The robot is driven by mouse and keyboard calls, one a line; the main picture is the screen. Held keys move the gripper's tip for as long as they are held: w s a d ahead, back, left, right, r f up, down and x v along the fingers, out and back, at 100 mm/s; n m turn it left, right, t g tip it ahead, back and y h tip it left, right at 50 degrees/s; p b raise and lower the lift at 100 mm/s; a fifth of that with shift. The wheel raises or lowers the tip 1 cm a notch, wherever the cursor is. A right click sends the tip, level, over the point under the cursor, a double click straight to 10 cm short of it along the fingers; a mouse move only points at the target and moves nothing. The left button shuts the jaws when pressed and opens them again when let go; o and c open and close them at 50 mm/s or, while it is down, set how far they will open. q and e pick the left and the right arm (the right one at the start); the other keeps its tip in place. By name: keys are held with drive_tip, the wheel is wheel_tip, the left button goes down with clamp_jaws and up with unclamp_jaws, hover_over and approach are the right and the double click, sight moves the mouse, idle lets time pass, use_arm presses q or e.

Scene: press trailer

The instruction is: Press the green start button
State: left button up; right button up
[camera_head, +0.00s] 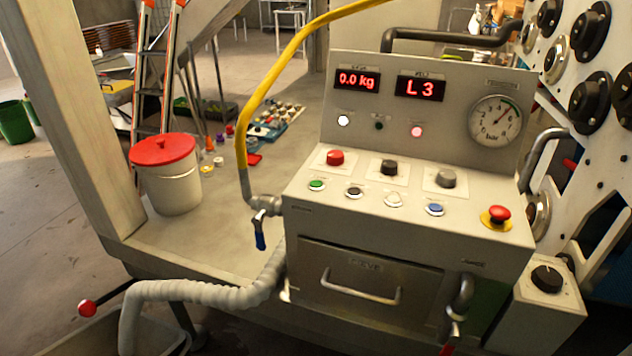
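The green start button (316,185) is a small round green cap in a pale ring. It sits at the left end of the lower row on the sloped front of the grey control panel (300,207). To its right in that row are a black button (354,191), a white button (393,199) and a blue button (434,209). A red knob (335,158) sits just above it. Nothing covers the green button. Neither of my grippers shows in the head view.
A yellow hose (262,90) joins the panel's left side. A red emergency stop (497,215) stands at the panel's right. A drawer with a handle (360,287) is below. A white bucket with a red lid (172,185) stands on the deck left. Displays (420,88) read 0.0 kg and L3.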

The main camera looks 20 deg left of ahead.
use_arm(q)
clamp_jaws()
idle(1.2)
